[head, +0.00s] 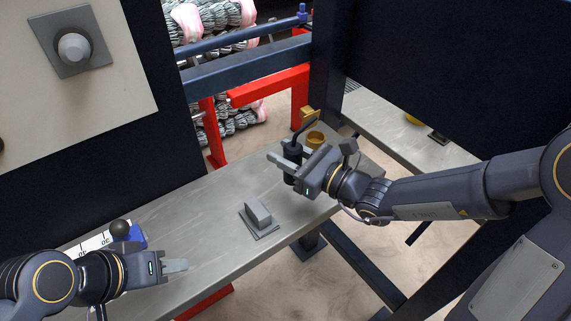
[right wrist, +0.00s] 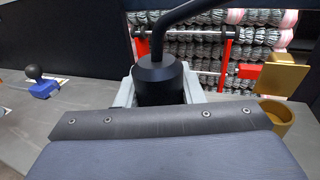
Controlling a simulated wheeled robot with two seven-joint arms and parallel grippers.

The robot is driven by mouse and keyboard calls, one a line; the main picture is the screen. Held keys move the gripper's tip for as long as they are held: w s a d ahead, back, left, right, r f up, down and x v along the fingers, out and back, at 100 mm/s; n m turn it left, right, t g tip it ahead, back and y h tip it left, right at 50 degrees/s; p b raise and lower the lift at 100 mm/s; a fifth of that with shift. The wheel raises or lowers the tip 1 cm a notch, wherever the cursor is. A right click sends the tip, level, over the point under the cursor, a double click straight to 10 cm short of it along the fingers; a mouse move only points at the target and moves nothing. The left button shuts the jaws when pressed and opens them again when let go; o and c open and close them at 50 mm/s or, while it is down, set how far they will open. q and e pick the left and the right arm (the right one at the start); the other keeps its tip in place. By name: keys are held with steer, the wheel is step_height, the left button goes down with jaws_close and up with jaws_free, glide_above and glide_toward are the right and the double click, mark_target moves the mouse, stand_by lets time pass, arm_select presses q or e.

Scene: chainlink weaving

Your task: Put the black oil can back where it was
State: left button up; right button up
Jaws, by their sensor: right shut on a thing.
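The black oil can (head: 292,150) has a dark cylindrical body and a bent spout. It stands upright towards the far right end of the grey bench. My right gripper (head: 284,163) is shut on it, with the jaws around its body. In the right wrist view the can (right wrist: 160,82) sits between the two pale fingers, its spout rising to the upper right. Its base is hidden, so I cannot tell whether it touches the bench. My left gripper (head: 176,266) is over the front left of the bench with nothing visible in it; its finger gap is unclear.
A brass cup (head: 315,138) with a bracket stands just right of the can. A grey block on a plate (head: 258,213) sits mid-bench. A blue block with a black ball knob (head: 126,234) is near my left gripper. The bench (head: 200,220) between them is clear.

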steer(key=shift+w+a+f, duration=0.1)
steer(key=shift+w+f, duration=0.15)
steer(key=shift+f, duration=0.55)
steer(key=shift+w+f, duration=0.2)
steer(key=shift+f, duration=0.55)
steer(key=shift+w+a+f, duration=0.1)
steer(key=shift+w+f, duration=0.15)
steer(key=shift+f, duration=0.55)
steer(key=shift+f+b, duration=0.2)
steer(key=shift+b, duration=0.2)
steer(key=o, duration=1.1)
steer(key=shift+c, duration=0.2)
steer(key=shift+r, duration=0.1)
